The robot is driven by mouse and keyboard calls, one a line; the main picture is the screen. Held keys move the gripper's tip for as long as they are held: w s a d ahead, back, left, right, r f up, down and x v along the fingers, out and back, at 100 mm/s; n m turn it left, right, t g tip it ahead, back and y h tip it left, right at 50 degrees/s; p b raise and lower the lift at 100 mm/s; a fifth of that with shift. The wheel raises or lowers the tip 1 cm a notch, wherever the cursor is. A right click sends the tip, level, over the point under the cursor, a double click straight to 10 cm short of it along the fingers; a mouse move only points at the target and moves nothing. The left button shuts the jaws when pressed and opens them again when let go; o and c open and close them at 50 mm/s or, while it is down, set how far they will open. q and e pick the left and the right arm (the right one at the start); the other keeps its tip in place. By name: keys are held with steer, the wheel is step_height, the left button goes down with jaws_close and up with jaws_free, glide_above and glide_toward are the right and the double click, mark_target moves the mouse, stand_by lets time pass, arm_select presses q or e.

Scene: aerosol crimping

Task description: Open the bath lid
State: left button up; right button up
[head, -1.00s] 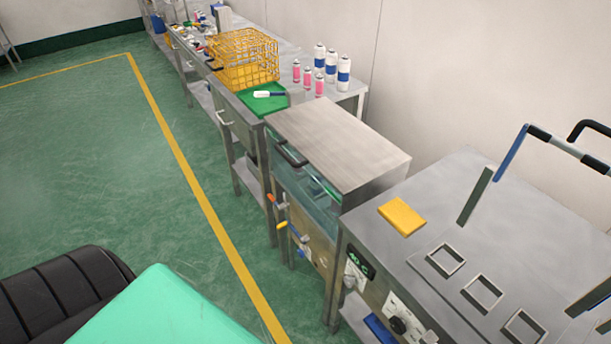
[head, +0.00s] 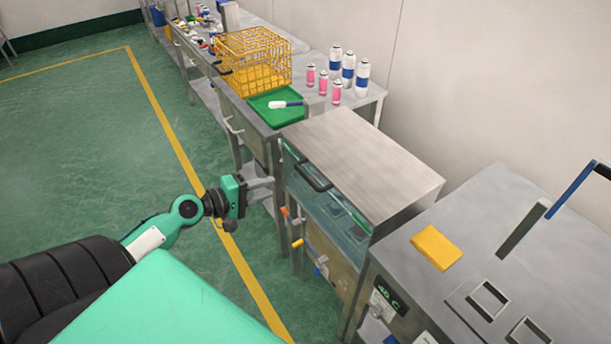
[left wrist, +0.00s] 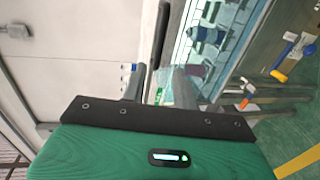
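The bath lid (head: 365,155) is a flat brushed-steel cover lying level and closed over the glass-fronted bath (head: 330,212). Its black bar handle (head: 312,178) is on the lid's left front side. The handle also shows upright in the left wrist view (left wrist: 160,35), beyond the gripper. My left gripper (head: 264,182) is in front of the bath, just left of the handle and apart from it. Its fingers look spread, with nothing between them. My right gripper is in neither view.
Orange and yellow valve levers (head: 296,243) stick out below the bath. A green tray (head: 275,108), yellow wire basket (head: 255,65) and several spray cans (head: 348,70) stand behind. A steel unit with a yellow block (head: 437,247) is at right. The floor at left is clear.

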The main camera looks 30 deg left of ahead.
mark_target(304, 177)
arm_select(q)
steer(key=p+x, duration=0.3)
steer(key=x, duration=0.8)
steer(key=shift+w, duration=0.15)
steer(key=shift+p+x, duration=0.4)
steer(key=shift+x, duration=0.5)
steer(key=shift+c, duration=0.4)
jaws_close()
